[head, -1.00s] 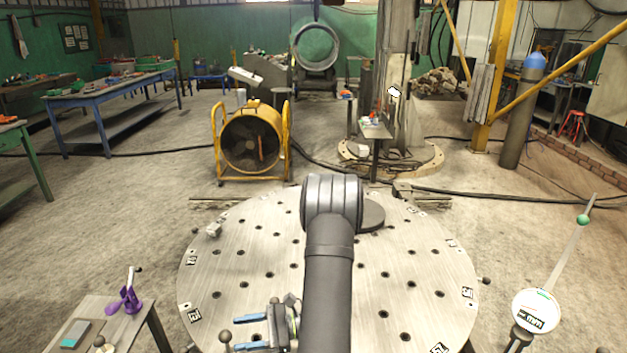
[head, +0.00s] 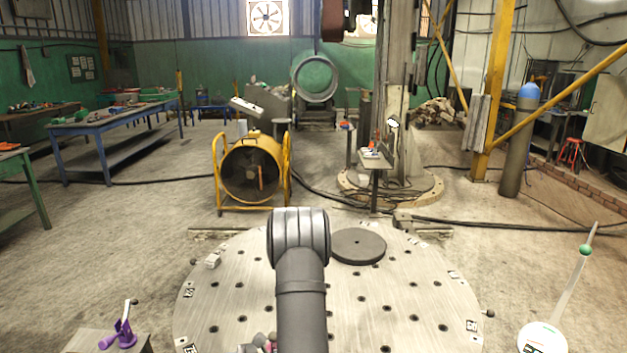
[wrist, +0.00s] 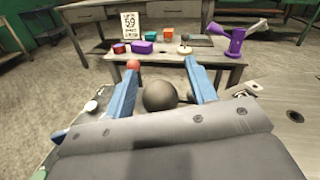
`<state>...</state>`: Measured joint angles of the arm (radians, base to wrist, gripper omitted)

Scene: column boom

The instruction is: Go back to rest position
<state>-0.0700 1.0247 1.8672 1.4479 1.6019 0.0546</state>
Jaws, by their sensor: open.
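My gripper shows in the wrist view (wrist: 162,78) with two blue fingers spread apart. It is open, and nothing is clamped between the fingers. A dark grey ball (wrist: 160,96) appears between the fingers, nearer than the side table; I cannot tell how far it is from them. In the head view my arm reaches over the round metal table (head: 400,290), and the gripper end is mostly cut off at the bottom edge.
A side table (wrist: 170,54) beyond the fingers holds small coloured blocks, a marker card (wrist: 131,27) and a purple clamp-like object (wrist: 236,40). A dark disc (head: 358,246) lies on the round table. A yellow fan (head: 251,170) stands behind it. A white dial (head: 541,338) is at lower right.

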